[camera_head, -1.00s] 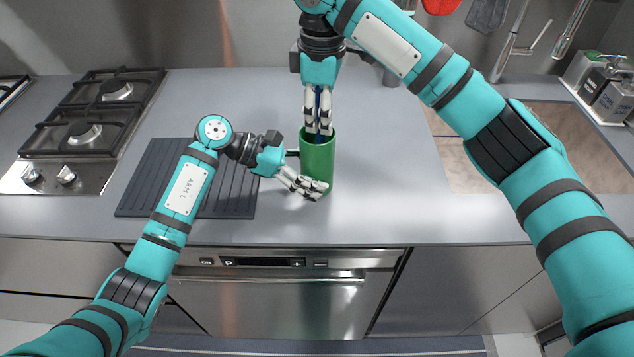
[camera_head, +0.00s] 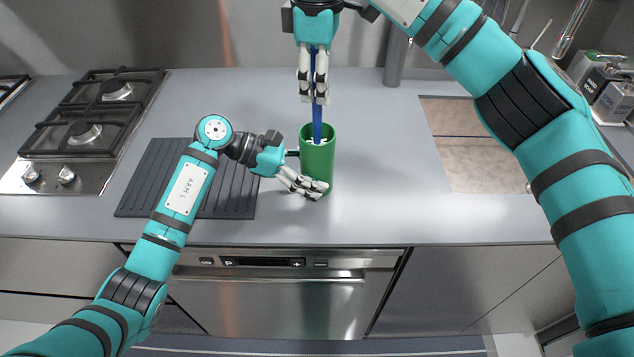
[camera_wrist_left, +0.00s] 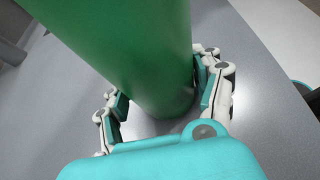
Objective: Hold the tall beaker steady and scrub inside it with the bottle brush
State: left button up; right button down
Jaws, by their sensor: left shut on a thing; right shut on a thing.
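The tall green beaker (camera_head: 318,165) stands upright on the grey counter. My left gripper (camera_head: 308,186) is shut around its lower part from the left. In the left wrist view the beaker (camera_wrist_left: 135,50) rises between the two fingers of the left gripper (camera_wrist_left: 165,105). The bottle brush (camera_head: 318,122) has a blue handle, upright, with its lower end inside the beaker. White bristles show just inside the beaker's mouth; the rest of the brush head is hidden. My right gripper (camera_head: 313,92) is shut on the blue handle, above the beaker's rim.
A dark ribbed mat (camera_head: 150,185) lies left of the beaker, partly under my left arm. A gas hob (camera_head: 90,125) is at the far left. A sink (camera_head: 470,150) opens to the right. The counter right of the beaker is clear.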

jog(key=shift+r, duration=6.05)
pick_arm(q)
jog(key=o, duration=1)
jog(key=shift+c, duration=0.2)
jog(key=v, duration=1.2)
